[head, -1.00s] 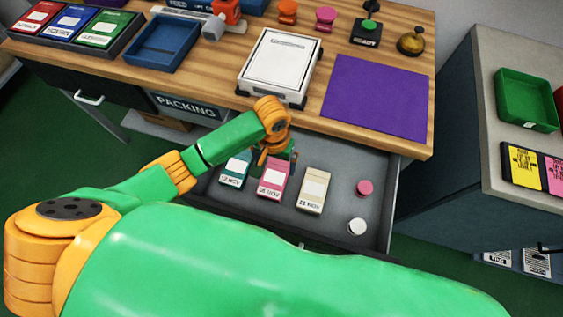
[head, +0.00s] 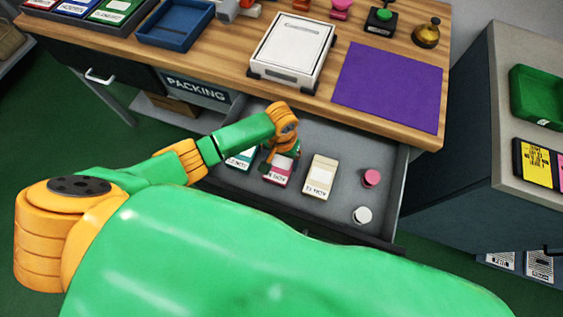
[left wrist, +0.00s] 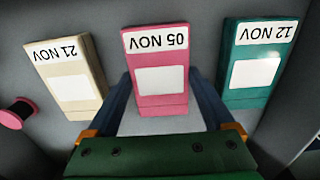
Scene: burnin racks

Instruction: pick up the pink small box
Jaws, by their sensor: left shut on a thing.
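The pink small box (head: 277,179) is in the open drawer, between a teal box and a cream box. In the head view my left gripper (head: 283,158) is over it and hides its far part. In the left wrist view the pink box (left wrist: 158,80) shows its label "05 NOV" upside down. The two dark fingers of my left gripper (left wrist: 163,104) are on either side of the box's near part, shut on it. Whether the box is off the drawer floor I cannot tell. My right gripper is not in view.
In the drawer (head: 385,150) are the teal box (left wrist: 258,62), the cream box (head: 320,176), a pink spool (head: 371,178) and a white spool (head: 362,215). The worktop above holds a white scale (head: 291,48) and a purple mat (head: 388,90). A grey cabinet stands on the right.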

